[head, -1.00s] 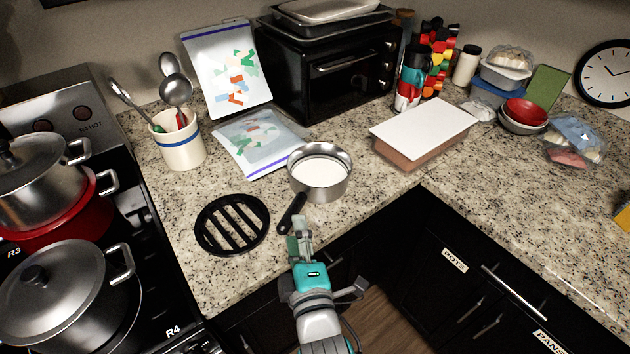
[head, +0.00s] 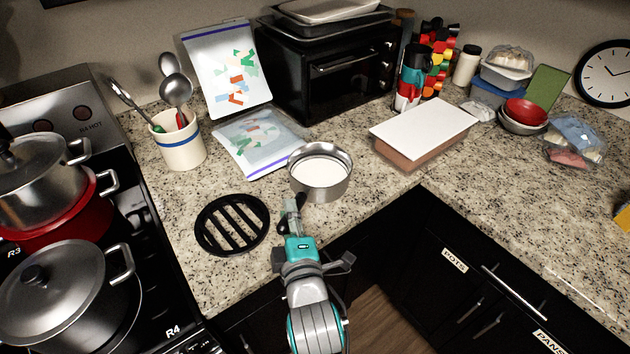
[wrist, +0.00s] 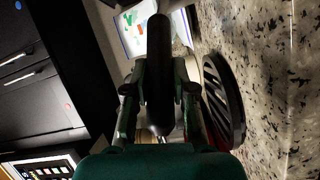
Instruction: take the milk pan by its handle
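The milk pan (head: 320,186) is a small steel pan with white contents, standing on the granite counter near its front edge. Its dark handle points toward me and is mostly hidden by my gripper (head: 292,203) in the head view. In the wrist view the dark handle (wrist: 158,65) runs upright through the middle. The fingers of my gripper (wrist: 159,90) stand on either side of it, with what look like narrow gaps. The gripper looks open around the handle; contact is hard to see.
A black slatted trivet (head: 232,225) lies just left of the handle. A utensil crock (head: 178,146), a flat bag (head: 255,143) and a white-lidded box (head: 423,125) stand around the pan. The stove with a lidded pot (head: 65,295) is at left.

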